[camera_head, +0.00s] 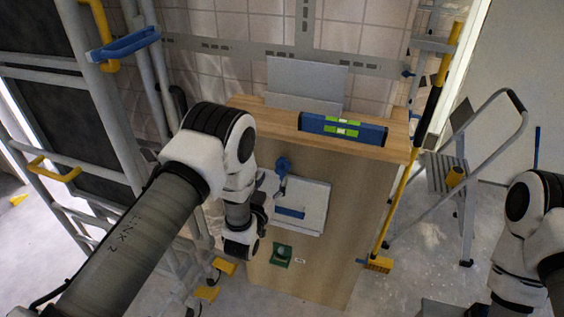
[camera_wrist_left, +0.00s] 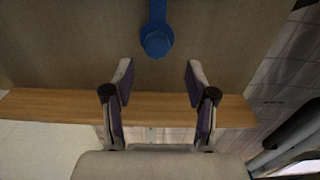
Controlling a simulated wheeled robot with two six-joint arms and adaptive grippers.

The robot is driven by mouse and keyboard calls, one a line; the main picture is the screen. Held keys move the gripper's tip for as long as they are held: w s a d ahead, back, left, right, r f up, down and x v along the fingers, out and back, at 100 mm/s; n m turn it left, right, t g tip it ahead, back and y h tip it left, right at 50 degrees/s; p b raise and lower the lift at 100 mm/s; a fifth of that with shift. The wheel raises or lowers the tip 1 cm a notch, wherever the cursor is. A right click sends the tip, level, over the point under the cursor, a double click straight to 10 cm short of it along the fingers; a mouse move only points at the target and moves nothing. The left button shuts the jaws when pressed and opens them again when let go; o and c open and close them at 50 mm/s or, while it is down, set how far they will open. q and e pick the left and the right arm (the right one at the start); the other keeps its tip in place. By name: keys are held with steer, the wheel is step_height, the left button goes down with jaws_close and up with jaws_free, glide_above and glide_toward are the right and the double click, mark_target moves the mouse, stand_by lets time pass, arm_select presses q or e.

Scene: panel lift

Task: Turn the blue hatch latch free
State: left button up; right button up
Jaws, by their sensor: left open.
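The blue hatch latch (camera_head: 282,165) is on the front of a wooden cabinet, at the upper edge of a pale hatch panel (camera_head: 312,204) with a blue slot-like handle. My left gripper (camera_head: 276,190) is just below and left of the latch in the head view, partly hidden by its own wrist. In the left wrist view the latch (camera_wrist_left: 157,42) shows a round blue end and an arm running off the top edge. The open, empty fingers of my left gripper (camera_wrist_left: 160,72) point towards it, one to each side, with no contact visible. My right gripper is outside the views.
A blue spirit level (camera_head: 343,129) and a grey plate (camera_head: 306,80) are on the wooden cabinet top (camera_head: 275,115). A green item (camera_head: 281,256) is low on the cabinet front. Scaffolding stands left; a yellow broom (camera_head: 400,190) and a stepladder (camera_head: 465,190) stand right.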

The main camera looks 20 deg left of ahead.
mark_target(279, 172)
arm_select(q)
steer(key=w, duration=0.4)
steer(key=w+d+p, duration=0.1)
steer(key=w, duration=0.1)
steer(key=shift+w+f, duration=0.2)
steer(key=shift+f, duration=0.05)
steer(key=shift+s+a+r, duration=0.1)
steer(key=shift+s+a, duration=0.1)
steer(key=shift+a, duration=0.05)
steer(key=shift+c, duration=0.4)
steer(key=shift+w+d, duration=0.1)
jaws_close()
